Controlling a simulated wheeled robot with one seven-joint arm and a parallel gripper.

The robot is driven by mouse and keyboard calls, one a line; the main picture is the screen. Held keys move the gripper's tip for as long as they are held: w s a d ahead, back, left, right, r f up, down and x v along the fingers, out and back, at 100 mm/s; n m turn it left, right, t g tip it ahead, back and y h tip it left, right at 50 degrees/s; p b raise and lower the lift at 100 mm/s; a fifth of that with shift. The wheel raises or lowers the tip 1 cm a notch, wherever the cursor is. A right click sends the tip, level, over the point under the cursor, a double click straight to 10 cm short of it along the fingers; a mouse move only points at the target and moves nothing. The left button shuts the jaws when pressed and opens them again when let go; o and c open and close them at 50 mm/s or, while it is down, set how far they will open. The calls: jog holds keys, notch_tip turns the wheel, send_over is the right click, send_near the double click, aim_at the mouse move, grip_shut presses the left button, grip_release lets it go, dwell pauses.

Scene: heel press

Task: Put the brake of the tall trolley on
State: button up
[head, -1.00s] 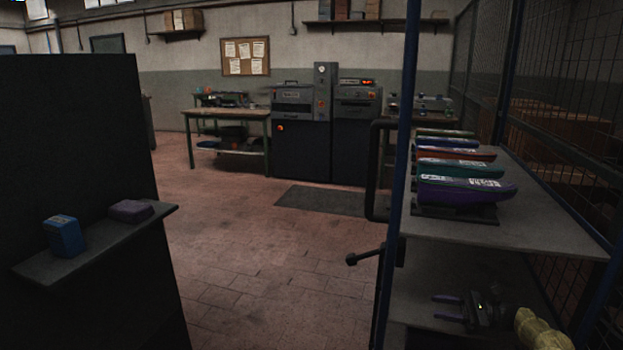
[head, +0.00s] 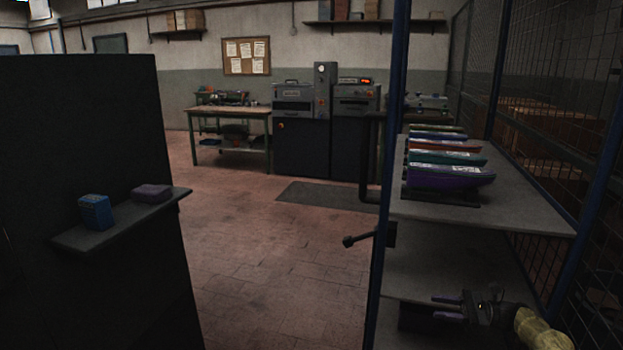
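The tall trolley is on the right, with blue posts (head: 390,150), mesh sides and grey shelves (head: 530,215). A dark lever with a round knob (head: 349,241) sticks out to the left of its front post. Whether this is the brake I cannot tell. The trolley's foot and wheels are out of view. My gripper (head: 434,307) is at the lower right, in front of the trolley's lower shelves in the picture. Its two purple fingers point left, apart, with nothing seen between them. The lever is up and left of it, well clear.
Several coloured shoe lasts (head: 450,177) stand on the trolley's upper shelf. Open tiled floor (head: 265,270) lies between panel and trolley.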

jog(key=s+a+n+g+h, duration=0.2)
jog(key=a+n+h, duration=0.15)
jog(key=a, duration=0.65)
jog(key=s+a+n+g+h, duration=0.3)
jog(key=a+h, duration=0.2)
jog(key=a, duration=0.4)
jog(key=s+r+n+t+h, duration=0.2)
jog(key=s+n+h, duration=0.35)
jog(key=s, duration=0.75)
jog(key=s+r+n+t+h, duration=0.2)
jog(key=s+n+h, duration=0.3)
jog(key=s, duration=0.7)
notch_tip(320, 180, up, 27)
jog(key=n+p, duration=0.1)
jog(key=p, duration=2.6)
jog(key=shift+w+a+y, duration=0.2)
jog(key=shift+a+y, duration=0.1)
jog(key=shift+a, duration=0.1)
